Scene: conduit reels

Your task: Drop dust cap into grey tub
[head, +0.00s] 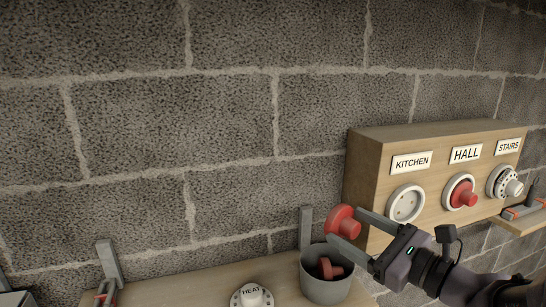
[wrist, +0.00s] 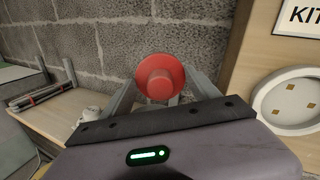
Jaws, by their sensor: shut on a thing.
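A red dust cap (head: 342,222) is held between the fingertips of my gripper (head: 352,225), which is shut on it. In the wrist view the same cap (wrist: 160,78) sits between the fingers, its round knob facing the camera. The grey tub (head: 327,283) stands on the shelf below, and the held cap is above its rim, apart from it. Another red cap (head: 328,268) lies inside the tub.
A wooden box (head: 372,160) on the wall at right carries sockets: KITCHEN (head: 405,204) is uncovered, HALL (head: 462,192) has a red cap, STAIRS (head: 505,183) has a grey-white fitting. A HEAT-marked white piece (head: 251,295) lies on the shelf (head: 190,288).

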